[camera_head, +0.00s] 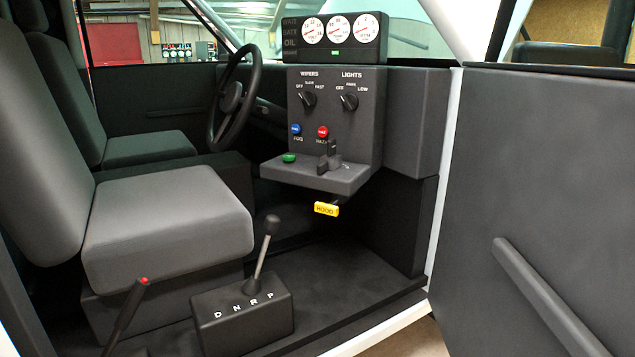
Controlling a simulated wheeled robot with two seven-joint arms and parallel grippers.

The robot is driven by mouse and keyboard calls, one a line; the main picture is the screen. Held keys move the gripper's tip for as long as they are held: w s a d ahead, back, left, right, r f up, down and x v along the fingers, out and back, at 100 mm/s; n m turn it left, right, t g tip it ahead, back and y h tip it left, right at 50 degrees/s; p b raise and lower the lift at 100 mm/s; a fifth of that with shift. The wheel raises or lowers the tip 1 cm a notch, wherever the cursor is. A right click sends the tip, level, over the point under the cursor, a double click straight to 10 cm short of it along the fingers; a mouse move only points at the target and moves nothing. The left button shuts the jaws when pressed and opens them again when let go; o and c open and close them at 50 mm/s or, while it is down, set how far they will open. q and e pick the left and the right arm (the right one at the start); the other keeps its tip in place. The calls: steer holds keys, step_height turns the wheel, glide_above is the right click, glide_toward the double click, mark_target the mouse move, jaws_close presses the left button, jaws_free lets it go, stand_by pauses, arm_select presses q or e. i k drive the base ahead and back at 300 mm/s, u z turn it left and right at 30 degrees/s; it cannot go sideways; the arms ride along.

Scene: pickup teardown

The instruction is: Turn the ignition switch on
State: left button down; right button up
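The dashboard panel (371,125) stands in the middle of the view, inside the open cab. A dark upright handle or key-like part (329,158) sits on the panel's lower ledge, right of a small green button (289,158). It may be the ignition switch, but its label is too small to read, and I cannot tell its position. Neither of my grippers is in view.
Above the ledge are the wipers knob (307,98), lights knob (349,101), blue button (296,129) and red button (323,132). A yellow hood handle (326,209) hangs below. A gear lever (265,250), steering wheel (233,100), seat (165,225) and open door (555,190) surround it.

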mark_target(327, 163)
steer(key=z, duration=0.4)
steer(key=k, duration=0.25)
steer(key=u, duration=0.75)
steer(key=i, duration=0.9)
steer(key=u, duration=0.45)
